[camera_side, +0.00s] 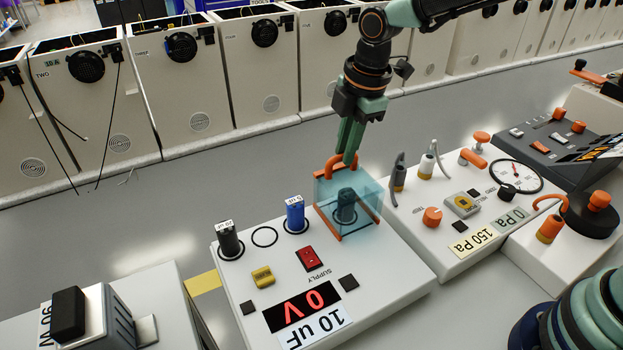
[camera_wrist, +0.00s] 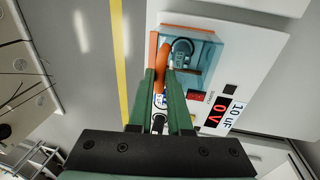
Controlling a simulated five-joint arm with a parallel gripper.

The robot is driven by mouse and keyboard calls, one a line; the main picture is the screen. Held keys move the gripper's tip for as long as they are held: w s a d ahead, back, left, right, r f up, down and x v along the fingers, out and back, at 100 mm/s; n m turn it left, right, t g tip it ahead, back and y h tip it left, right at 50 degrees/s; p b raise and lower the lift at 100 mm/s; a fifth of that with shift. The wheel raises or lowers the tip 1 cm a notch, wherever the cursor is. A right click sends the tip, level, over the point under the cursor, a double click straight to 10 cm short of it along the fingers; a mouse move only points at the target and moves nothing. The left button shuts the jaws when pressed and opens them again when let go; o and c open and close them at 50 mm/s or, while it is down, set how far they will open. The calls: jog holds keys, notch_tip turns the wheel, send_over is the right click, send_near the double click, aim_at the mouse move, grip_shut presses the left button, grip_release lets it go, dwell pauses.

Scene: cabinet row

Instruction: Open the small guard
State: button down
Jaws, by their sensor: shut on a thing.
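The small guard (camera_side: 365,201) is a clear bluish box with orange edges and an orange loop handle on top. It stands on the white supply panel (camera_side: 389,270) over a dark cylinder (camera_side: 346,206). My gripper (camera_side: 347,158) comes down from above, with its green fingers shut on the guard's orange handle (camera_side: 331,166). In the wrist view the guard (camera_wrist: 199,51) lies ahead of the fingers (camera_wrist: 163,82), and the orange handle shows between their tips. The guard looks closed over the cylinder. The fingers hide part of the handle.
Blue (camera_side: 295,213) and black (camera_side: 229,239) cylinders stand left of the guard. A panel with levers and a gauge (camera_side: 515,176) adjoins on the right.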

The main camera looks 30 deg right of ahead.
jog(key=shift+r, duration=0.1)
dwell(0.3)
jog(key=s, duration=0.9)
jog(key=c, duration=0.8)
grip_release()
jog(key=shift+c, duration=0.2)
notch_tip(320, 180, up, 12)
jog(key=s, duration=0.2)
jog(key=shift+d, duration=0.4)
jog(key=shift+w, duration=0.1)
